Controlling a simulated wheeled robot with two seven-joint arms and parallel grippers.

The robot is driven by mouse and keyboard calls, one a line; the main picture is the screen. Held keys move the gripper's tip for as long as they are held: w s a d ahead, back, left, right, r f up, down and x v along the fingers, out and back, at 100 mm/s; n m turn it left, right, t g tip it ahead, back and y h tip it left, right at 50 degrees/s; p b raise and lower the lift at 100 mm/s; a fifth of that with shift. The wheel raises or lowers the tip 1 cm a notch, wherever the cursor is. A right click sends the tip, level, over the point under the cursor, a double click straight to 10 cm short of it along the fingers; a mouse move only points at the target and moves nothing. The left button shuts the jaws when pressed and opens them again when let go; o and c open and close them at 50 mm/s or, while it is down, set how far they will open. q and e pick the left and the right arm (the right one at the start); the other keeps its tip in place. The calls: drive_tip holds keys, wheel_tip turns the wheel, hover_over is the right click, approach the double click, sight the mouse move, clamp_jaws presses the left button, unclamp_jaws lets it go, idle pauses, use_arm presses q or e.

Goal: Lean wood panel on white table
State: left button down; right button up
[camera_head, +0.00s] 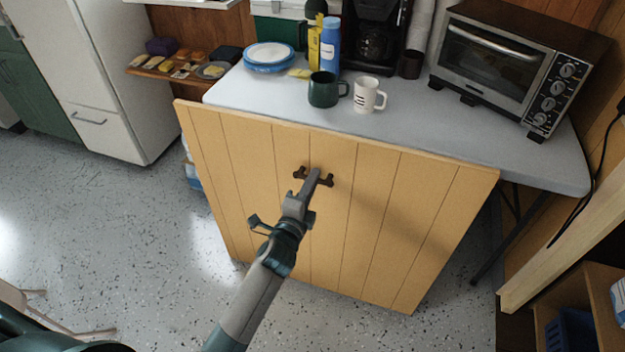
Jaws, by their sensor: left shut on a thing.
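The wood panel (375,225) is a tan plank board with dark grooves. It stands upright in front of the white table (440,120), with its top edge close to the table's front edge; I cannot tell whether they touch. Its lower edge is near the floor. A dark handle (327,180) sits on the upper middle of its face. My left gripper (311,178) is shut on this handle, its arm coming up from the bottom. My right gripper is not in view.
A green mug (323,90) and a white mug (367,95) stand near the table's front edge. Behind are blue-rimmed plates (269,55), bottles, a coffee maker (375,35) and a toaster oven (510,65). A white fridge (100,70) stands left. Speckled floor (110,230) is open at left.

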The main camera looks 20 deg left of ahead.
sight(320, 164)
use_arm(q)
drive_tip(key=shift+r, duration=0.3)
drive_tip(key=shift+w, duration=0.25)
drive_tip(key=shift+w+d+r+p, duration=0.1)
drive_tip(key=shift+w+p, duration=0.85)
drive_tip(key=shift+w, duration=0.4)
drive_tip(key=shift+w+g, duration=0.3)
drive_tip(key=shift+w, duration=0.05)
drive_tip(key=shift+w+p, duration=0.55)
drive_tip(key=shift+w, duration=0.8)
drive_tip(key=shift+w+d+p, duration=0.1)
drive_tip(key=shift+w+p, duration=0.1)
drive_tip(key=shift+p, duration=0.1)
